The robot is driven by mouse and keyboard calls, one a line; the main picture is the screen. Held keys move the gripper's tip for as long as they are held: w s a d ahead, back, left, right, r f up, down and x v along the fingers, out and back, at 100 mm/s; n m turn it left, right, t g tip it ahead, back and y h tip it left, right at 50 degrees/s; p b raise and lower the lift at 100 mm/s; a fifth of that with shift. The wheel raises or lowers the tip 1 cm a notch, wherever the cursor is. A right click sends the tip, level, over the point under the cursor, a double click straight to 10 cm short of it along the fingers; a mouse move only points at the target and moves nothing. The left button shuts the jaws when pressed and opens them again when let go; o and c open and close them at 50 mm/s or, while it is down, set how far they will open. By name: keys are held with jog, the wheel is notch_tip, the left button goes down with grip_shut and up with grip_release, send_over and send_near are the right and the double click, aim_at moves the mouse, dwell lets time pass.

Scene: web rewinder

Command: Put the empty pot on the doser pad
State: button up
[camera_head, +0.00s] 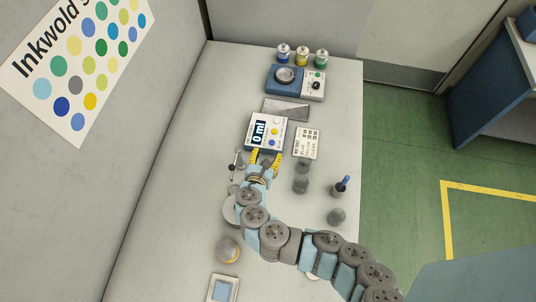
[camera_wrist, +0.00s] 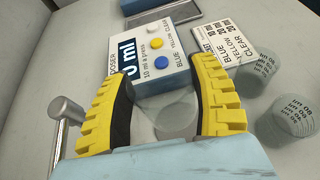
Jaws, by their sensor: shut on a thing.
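The white doser (camera_head: 267,132) has a dark display reading 0 ml, and it also shows in the wrist view (camera_wrist: 150,68) with its white, yellow and blue buttons. My gripper (camera_head: 266,160) is right in front of the doser, its yellow fingers pointing at it. In the wrist view my gripper (camera_wrist: 168,100) is shut on a faint, see-through pot (camera_wrist: 178,118) between the fingers. The pot looks empty and upright. Its lower part is hidden by my gripper. I cannot make out the doser pad or whether the pot touches it.
Clear pots with ml marks (camera_wrist: 290,115) stand close to the right of my gripper. A printed card (camera_head: 307,142) lies right of the doser. A grey plate (camera_head: 286,109) and a blue machine (camera_head: 285,80) are behind it. A small metal lever (camera_wrist: 65,110) is at the left.

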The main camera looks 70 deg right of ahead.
jog(key=shift+f+b, duration=1.85)
jog(key=shift+f, duration=0.85)
jog(key=shift+f+b, duration=0.35)
jog(key=shift+b, duration=0.05)
jog(key=o, duration=1.3)
notch_tip(320, 180, up, 11)
jog(key=p, duration=1.1)
